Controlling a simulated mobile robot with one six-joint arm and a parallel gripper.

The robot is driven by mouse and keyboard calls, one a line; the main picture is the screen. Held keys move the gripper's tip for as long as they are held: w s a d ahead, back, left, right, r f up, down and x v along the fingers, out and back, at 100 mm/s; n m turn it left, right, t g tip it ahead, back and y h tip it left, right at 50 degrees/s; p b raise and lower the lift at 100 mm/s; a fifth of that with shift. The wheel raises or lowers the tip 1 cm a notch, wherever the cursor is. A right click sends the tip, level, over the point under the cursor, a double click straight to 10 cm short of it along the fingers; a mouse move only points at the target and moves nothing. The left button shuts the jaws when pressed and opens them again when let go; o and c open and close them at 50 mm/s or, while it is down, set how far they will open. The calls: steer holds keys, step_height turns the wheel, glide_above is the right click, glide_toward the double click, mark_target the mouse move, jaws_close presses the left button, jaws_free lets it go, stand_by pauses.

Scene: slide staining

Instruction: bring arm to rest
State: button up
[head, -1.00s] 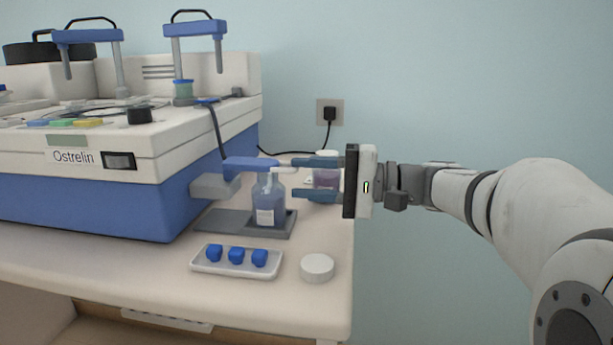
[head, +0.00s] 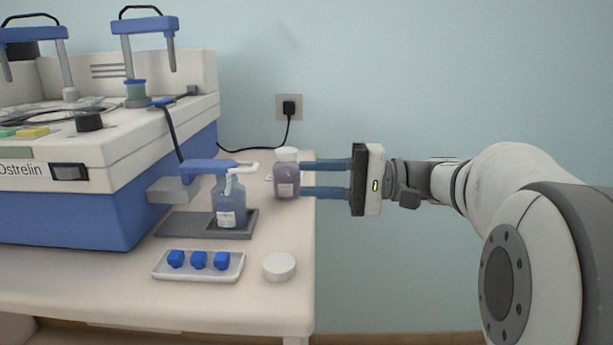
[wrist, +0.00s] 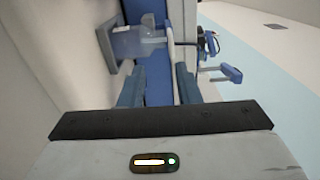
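My gripper (head: 326,179) is at the right edge of the bench in the head view, its two blue fingers pointing left. The fingers are apart with nothing between them, so it is open. A purple bottle with a white cap (head: 286,177) stands just left of the fingertips; whether they touch it I cannot tell. In the wrist view the two fingers (wrist: 158,84) are spread. A pump bottle with a blue top and bluish liquid (head: 229,203) stands on a grey tray and also shows in the wrist view (wrist: 130,43).
The white and blue staining machine (head: 70,205) fills the left of the bench. A white tray (head: 198,275) with three blue pieces and a white round lid (head: 279,267) lie at the front. A wall socket (head: 289,107) is behind.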

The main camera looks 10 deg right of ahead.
steer(key=shift+s+a+r+p, duration=0.1)
steer(key=shift+a+r+p, duration=0.1)
steer(key=shift+p, duration=0.15)
steer(key=s+a+h+p, duration=0.1)
steer(key=h+p, duration=0.1)
steer(key=p, duration=0.1)
steer(key=s+a+g+h+p, duration=0.1)
steer(key=s+p, duration=0.1)
steer(key=p, duration=0.1)
steer(key=shift+s+a+m+h+p, duration=0.2)
steer(key=shift+a+m+h+p, duration=0.15)
steer(key=shift+m+h+p, duration=0.05)
steer(key=s+h+p, duration=0.2)
steer(key=p, duration=0.1)
steer(key=s+f+g+h+p, duration=0.1)
steer(key=s+h+p, duration=0.1)
steer(key=s+p, duration=0.1)
steer(key=shift+s+d+f+h+p, duration=0.1)
steer(key=shift+s+f+h+p, duration=0.1)
steer(key=shift+h+p, duration=0.4)
steer(key=s+d+r+n+h+p, duration=0.1)
steer(key=s+d+r+h+p, duration=0.1)
steer(key=p, duration=0.5)
steer(key=s+d+r+n+t+h+p, duration=0.1)
steer(key=s+d+r+n+h+p, duration=0.1)
steer(key=s+d+h+p, duration=0.2)
steer(key=d+h+p, duration=0.2)
steer(key=d+p, duration=0.1)
steer(key=shift+s+h, duration=0.15)
steer(key=shift+h, duration=0.25)
